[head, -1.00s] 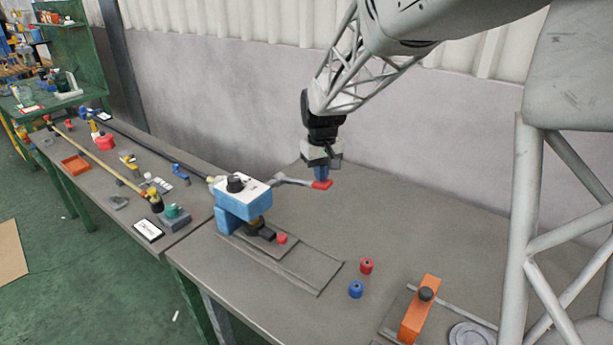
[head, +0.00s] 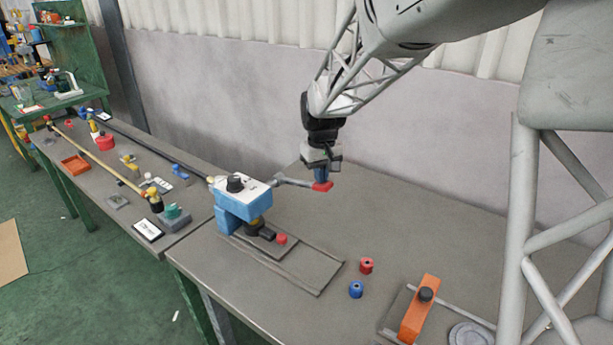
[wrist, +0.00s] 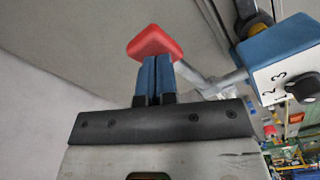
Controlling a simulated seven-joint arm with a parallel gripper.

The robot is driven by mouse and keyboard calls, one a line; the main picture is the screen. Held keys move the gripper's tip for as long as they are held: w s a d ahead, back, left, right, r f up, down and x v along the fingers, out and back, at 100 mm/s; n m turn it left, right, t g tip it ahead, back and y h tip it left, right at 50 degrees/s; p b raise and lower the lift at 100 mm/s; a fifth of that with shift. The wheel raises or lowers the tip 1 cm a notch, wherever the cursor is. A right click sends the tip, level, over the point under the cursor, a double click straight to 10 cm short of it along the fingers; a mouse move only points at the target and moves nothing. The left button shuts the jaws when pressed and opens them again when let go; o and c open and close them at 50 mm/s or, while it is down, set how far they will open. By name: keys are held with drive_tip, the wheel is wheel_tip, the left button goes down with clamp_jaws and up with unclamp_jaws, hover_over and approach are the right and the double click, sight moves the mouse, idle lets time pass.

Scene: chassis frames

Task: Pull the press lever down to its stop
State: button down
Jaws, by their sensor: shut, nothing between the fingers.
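The press (head: 241,198) is a blue and white block with a black knob on top, standing on the bench. Its grey lever (head: 293,182) sticks out to the right and ends in a red handle (head: 322,187). My gripper (head: 321,179) points down at the handle, with its blue fingers shut and nothing between them. In the wrist view, the closed fingertips (wrist: 155,62) overlap the red handle (wrist: 154,42), and the press head (wrist: 283,62) is at the right. The fingers are at or just above the handle; I cannot tell whether they touch it.
An orange fixture (head: 418,310) is at the front right. The wall is close behind; the bench right of the lever is clear.

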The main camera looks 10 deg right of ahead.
wheel_tip(320, 180, down, 7)
drive_tip(key=shift+r, duration=0.15)
idle(7.1)
drive_tip(key=shift+r, duration=0.1)
